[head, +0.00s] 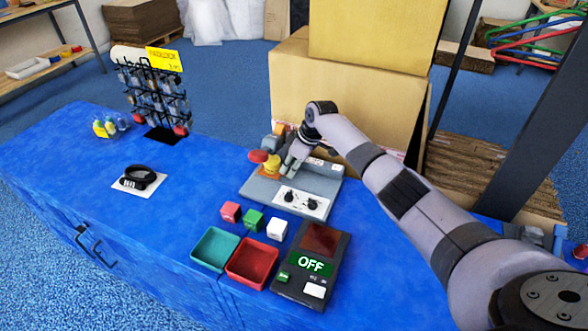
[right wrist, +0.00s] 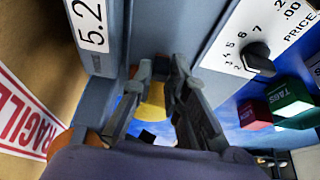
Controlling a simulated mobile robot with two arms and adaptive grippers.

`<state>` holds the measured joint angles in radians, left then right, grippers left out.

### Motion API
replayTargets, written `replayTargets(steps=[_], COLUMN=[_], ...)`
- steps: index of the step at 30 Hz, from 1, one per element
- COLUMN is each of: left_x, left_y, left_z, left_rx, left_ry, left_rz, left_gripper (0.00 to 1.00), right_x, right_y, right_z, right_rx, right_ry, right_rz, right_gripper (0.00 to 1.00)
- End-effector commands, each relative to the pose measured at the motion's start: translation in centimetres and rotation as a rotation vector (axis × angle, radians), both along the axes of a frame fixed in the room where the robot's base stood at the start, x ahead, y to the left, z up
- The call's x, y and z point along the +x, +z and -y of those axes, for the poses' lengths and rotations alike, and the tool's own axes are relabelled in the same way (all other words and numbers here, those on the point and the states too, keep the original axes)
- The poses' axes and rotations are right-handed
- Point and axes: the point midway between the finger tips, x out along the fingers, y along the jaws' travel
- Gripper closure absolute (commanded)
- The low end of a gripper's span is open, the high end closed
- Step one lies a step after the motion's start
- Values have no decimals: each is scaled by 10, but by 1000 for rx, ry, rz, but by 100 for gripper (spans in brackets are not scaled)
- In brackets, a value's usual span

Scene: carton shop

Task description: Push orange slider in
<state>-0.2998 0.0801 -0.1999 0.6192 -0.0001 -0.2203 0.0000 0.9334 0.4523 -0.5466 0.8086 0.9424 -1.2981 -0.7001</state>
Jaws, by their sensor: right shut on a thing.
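A grey price machine (head: 318,184) with two black knobs stands on the blue counter. A yellow-orange piece (head: 271,165), the likely orange slider, stands at its left end, beside a red knob (head: 258,156). My right gripper (head: 288,166) is down at the machine, right beside this piece. In the right wrist view my fingers (right wrist: 160,85) are close together with the yellow piece (right wrist: 153,104) between them, so they look shut on it. My fingers hide part of it, and how far in it sits cannot be told. My left gripper is not in view.
Red, green and white blocks (head: 253,220) stand before the machine, near a teal tray (head: 215,249), a red tray (head: 252,262) and a display box (head: 311,265) reading OFF. Large cartons (head: 345,90) stand close behind. The counter's left half is mostly clear around a black coil (head: 138,178).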

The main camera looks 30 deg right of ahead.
Motion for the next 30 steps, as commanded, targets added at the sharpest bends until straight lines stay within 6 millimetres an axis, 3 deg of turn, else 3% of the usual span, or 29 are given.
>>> replayTargets(steps=[1,2,10,22,26,30], left_x=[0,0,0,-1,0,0], left_y=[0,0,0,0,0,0], left_z=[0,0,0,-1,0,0], left_rx=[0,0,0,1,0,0], left_ry=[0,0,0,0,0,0], left_rz=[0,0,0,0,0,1], left_gripper=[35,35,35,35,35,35], right_x=[2,2,1,0,-5,-14], right_y=[2,2,1,7,23,52], right_z=[-2,-2,-1,1,6,14], right_rx=[3,3,2,2,2,2], right_ry=[1,1,1,0,2,1], right_rz=[7,8,5,6,8,9], right_gripper=[100,84,66,65,65,65])
